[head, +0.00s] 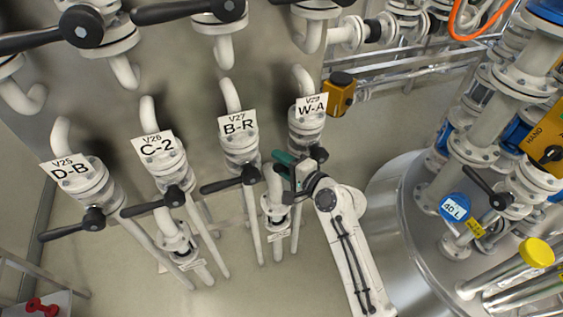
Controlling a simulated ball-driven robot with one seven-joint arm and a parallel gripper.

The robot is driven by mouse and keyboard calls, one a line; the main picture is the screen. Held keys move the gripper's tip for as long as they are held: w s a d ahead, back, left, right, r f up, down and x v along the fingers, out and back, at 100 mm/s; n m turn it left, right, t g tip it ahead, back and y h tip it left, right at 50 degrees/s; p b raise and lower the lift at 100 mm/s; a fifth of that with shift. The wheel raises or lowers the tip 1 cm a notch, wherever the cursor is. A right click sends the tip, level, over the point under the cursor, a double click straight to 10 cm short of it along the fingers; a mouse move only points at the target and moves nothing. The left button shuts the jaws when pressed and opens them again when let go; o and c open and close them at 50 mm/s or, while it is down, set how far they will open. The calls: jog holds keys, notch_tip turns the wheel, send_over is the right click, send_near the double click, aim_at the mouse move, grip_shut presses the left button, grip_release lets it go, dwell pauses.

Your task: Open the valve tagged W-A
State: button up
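The valve tagged W-A (306,128), also marked V29, is a pale flanged pipe valve right of the picture's middle in the head view. Its white tag (311,105) is on its upper part. A black piece (318,154), which looks like the hub of its handle, shows at its lower right. The rest of the handle is hidden or merges with my gripper. My gripper (284,164), dark with green parts, is at the lower left of this valve, at handle height. Whether it touches or holds the handle, and whether its fingers are open, I cannot tell.
Valves B-R (238,143), C-2 (159,163) and D-B (84,184) stand in a row to the left, with black lever handles. A yellow box with a black top (341,94) sits right beside W-A. A large steel vessel (405,230) with pipework fills the right.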

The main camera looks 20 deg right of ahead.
grip_shut()
jog(key=shift+f, duration=0.1)
dwell(0.3)
jog(key=shift+d+f+n+g+h, duration=0.2)
jog(key=shift+f+n+g+h, duration=0.3)
jog(key=shift+f+n, duration=0.7)
jog(key=d+f+n+h+b, duration=0.6)
jog(key=d+f+n+h, duration=0.1)
jog(key=d+n+h, duration=0.1)
jog(key=shift+d+f+n+g, duration=0.3)
jog(key=shift+d+n, duration=0.6)
jog(key=shift+d, duration=0.35)
jog(key=shift+s, duration=0.1)
